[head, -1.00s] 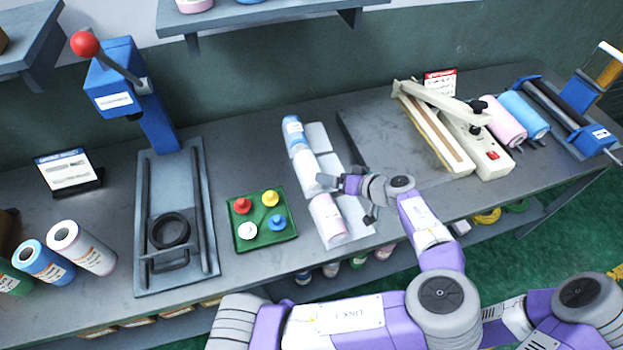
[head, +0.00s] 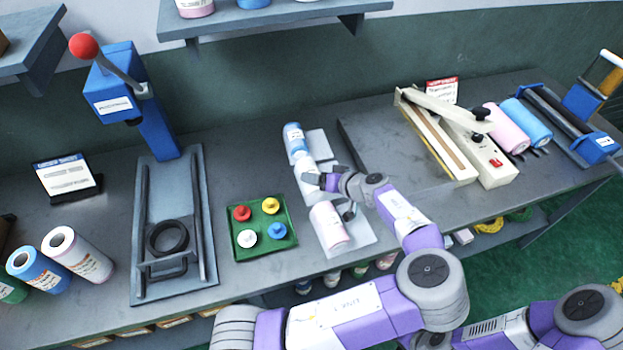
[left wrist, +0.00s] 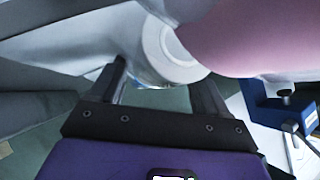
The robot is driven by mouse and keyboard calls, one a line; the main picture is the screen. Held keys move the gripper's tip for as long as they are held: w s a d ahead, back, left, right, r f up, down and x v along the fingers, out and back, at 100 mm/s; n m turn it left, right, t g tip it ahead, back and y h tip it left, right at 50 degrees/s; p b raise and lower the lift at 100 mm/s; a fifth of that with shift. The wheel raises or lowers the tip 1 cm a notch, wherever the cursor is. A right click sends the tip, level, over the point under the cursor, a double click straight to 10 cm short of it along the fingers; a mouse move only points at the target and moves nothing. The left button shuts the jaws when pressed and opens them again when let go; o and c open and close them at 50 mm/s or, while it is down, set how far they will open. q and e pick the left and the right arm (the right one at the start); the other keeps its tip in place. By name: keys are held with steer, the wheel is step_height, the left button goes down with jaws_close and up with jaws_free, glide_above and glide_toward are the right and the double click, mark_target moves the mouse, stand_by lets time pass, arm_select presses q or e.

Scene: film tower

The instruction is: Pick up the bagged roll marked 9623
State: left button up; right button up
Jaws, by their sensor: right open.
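Three rolls lie in a row on pale flat sheets: a blue-and-white one (head: 294,140) at the back, a white one (head: 305,178) in the middle and a pink one (head: 328,224) in front. Their markings are too small to read, so I cannot tell which is 9623. A pink rounded surface (left wrist: 260,35) is close there.
A green tray (head: 236,252) with coloured knobs stands left of the rolls. A blue press with a red-ball lever (head: 120,95) is further left. A cream sealer (head: 480,150) stands at right. A shelf (head: 270,22) overhangs the back.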

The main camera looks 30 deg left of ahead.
arm_select(q)
steer(key=c, duration=0.7)
steer(key=shift+c, duration=0.3)
steer(key=shift+r, duration=0.1)
